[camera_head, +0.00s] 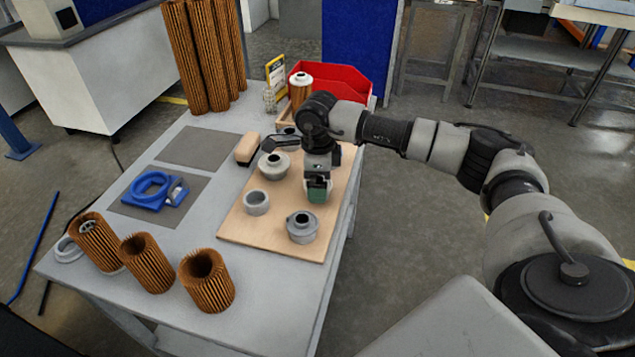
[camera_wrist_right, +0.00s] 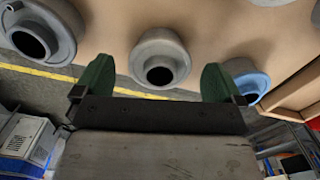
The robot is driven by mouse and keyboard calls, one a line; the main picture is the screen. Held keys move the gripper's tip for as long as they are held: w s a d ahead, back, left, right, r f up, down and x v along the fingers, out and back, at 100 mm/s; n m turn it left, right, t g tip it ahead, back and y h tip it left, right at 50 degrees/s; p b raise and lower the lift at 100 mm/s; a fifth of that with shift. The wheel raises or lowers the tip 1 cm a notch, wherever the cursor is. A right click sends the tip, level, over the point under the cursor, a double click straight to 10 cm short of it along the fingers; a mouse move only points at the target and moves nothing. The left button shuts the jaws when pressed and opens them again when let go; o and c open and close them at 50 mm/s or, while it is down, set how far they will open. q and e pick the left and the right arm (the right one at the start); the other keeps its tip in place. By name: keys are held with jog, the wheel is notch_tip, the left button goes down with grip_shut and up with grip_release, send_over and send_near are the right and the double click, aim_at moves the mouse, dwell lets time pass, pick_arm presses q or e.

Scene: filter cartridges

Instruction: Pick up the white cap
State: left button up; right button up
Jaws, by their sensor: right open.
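Several pale grey-to-white caps stand on the wooden board (camera_head: 240,226): a flanged one at the back (camera_head: 274,166), a plain ring-like one (camera_head: 256,203) and a flanged one at the front (camera_head: 302,227). I cannot tell which is the white cap. My right gripper (camera_head: 318,192) is over the board's right part, fingers down. In the right wrist view, my open green-tipped fingers (camera_wrist_right: 160,80) are empty. A light grey cap (camera_wrist_right: 162,58) with a dark hole shows between them, apart from both. Another cap (camera_wrist_right: 38,30) is at left; a bluish one (camera_wrist_right: 248,82) is partly behind the right finger.
Pleated brown cartridges stand at the table's front (camera_head: 207,281) and back left (camera_head: 203,50). A blue ring tool (camera_head: 152,188) lies on a grey mat (camera_head: 128,207). A red bin (camera_head: 345,84) and a white-topped cartridge (camera_head: 300,90) are at the back. The rear mat (camera_head: 197,147) is bare.

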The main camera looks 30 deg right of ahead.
jog(key=c, duration=1)
pick_arm(q)
jog(key=shift+s, duration=0.5)
pick_arm(e)
jog(key=shift+r, duration=0.1)
